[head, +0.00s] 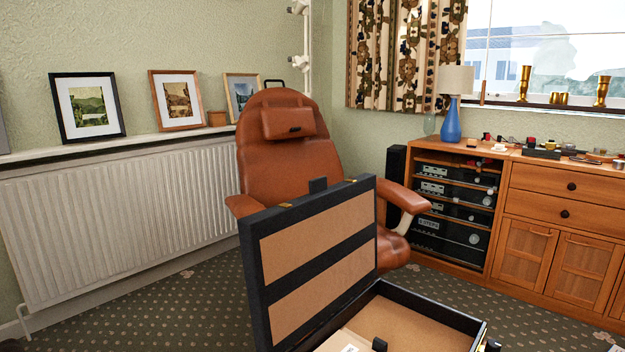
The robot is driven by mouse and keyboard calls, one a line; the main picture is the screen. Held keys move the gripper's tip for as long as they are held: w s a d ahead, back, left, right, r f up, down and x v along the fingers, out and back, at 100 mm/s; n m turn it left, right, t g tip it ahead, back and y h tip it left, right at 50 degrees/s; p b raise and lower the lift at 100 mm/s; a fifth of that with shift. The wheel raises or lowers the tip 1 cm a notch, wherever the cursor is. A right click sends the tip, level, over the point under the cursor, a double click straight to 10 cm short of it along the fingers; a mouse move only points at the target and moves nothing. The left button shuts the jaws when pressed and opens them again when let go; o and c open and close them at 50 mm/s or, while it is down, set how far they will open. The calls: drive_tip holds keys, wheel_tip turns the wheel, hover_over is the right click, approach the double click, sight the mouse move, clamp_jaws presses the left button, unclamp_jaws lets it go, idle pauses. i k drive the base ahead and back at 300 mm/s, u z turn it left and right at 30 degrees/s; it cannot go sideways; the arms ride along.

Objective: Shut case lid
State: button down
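A black case stands open in the lower middle of the head view. Its lid (318,252) is raised nearly upright, with two tan panels on its inner face and a dark strip between them. The case base (428,316) is open to the right of the lid, with a tan inner floor and a black rim. A pale item with a small label (347,344) shows inside the base at the bottom edge. The near part of the base is cut off by the frame. My gripper is not in this view.
A brown leather armchair (290,155) stands close behind the lid. A white radiator (120,215) runs along the left wall. A wooden cabinet (530,215) with audio gear is at the right. Patterned carpet (170,315) is clear left of the case.

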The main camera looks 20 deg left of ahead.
sight(306, 256)
drive_tip(key=u, duration=1.4)
